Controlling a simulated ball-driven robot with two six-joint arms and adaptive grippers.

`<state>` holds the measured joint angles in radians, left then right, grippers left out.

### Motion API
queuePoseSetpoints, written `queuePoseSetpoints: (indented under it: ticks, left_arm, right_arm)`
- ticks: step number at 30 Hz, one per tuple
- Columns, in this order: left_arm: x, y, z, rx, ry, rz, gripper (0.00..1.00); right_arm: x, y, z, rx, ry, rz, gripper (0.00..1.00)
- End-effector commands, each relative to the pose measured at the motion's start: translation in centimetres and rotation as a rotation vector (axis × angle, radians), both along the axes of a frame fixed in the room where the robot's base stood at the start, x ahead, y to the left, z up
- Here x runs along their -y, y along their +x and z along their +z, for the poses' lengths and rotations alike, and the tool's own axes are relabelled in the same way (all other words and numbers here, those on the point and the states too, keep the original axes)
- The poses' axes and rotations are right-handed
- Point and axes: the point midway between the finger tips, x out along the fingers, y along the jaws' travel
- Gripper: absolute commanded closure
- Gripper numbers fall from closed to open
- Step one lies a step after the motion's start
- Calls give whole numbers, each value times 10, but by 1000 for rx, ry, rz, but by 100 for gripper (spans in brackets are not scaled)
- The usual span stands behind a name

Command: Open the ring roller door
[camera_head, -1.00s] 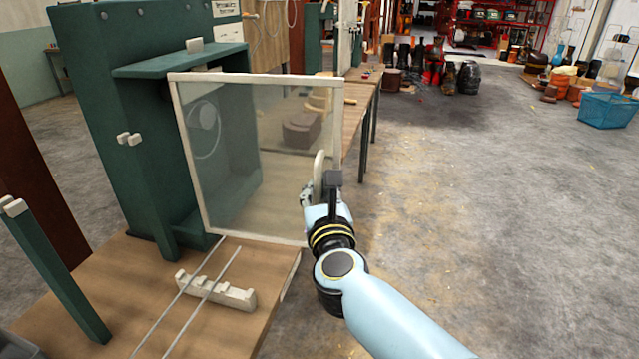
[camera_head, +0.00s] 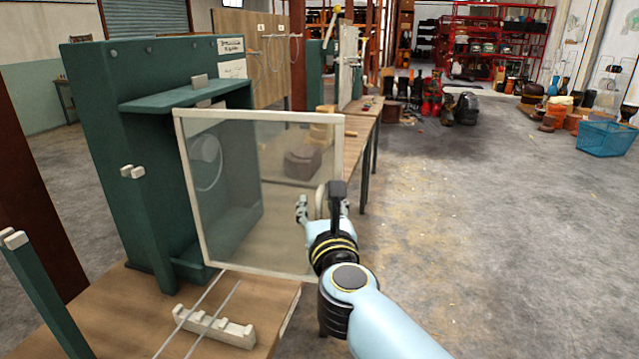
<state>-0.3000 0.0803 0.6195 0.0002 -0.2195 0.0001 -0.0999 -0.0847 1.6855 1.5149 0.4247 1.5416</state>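The ring roller door (camera_head: 240,165) is a clear panel in a cream frame. It stands swung out from the green machine (camera_head: 125,130), with the machine's front exposed behind it. A pale handle (camera_head: 321,200) sits near the door's free right edge. My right gripper (camera_head: 322,207) is at this handle, with its fingers apart on either side of it. A gap shows between the left finger and the handle; the right finger is partly hidden by a black part of my gripper. My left gripper is not in view.
A wooden table (camera_head: 130,305) bears the machine, a cream notched rack (camera_head: 215,326) and two thin rods. A green post (camera_head: 40,290) stands at the left. Another bench (camera_head: 358,125) is behind the door.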

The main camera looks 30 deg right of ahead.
Motion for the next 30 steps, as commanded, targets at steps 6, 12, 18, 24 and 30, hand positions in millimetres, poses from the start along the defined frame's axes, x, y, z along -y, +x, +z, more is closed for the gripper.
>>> queuePoseSetpoints:
  ticks: [6, 12, 18, 24, 30]
  left_arm:
    - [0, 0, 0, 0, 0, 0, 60]
    - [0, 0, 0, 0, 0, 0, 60]
    - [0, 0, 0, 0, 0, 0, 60]
    - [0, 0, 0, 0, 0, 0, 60]
    - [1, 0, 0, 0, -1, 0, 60]
  right_arm:
    - [0, 0, 39, 4, 3, 2, 64]
    - [0, 0, 59, 1, 0, 0, 64]
    - [0, 0, 63, 0, 0, 1, 64]
    - [0, 0, 62, 0, 0, 1, 64]
    - [0, 0, 62, 0, -3, 2, 64]
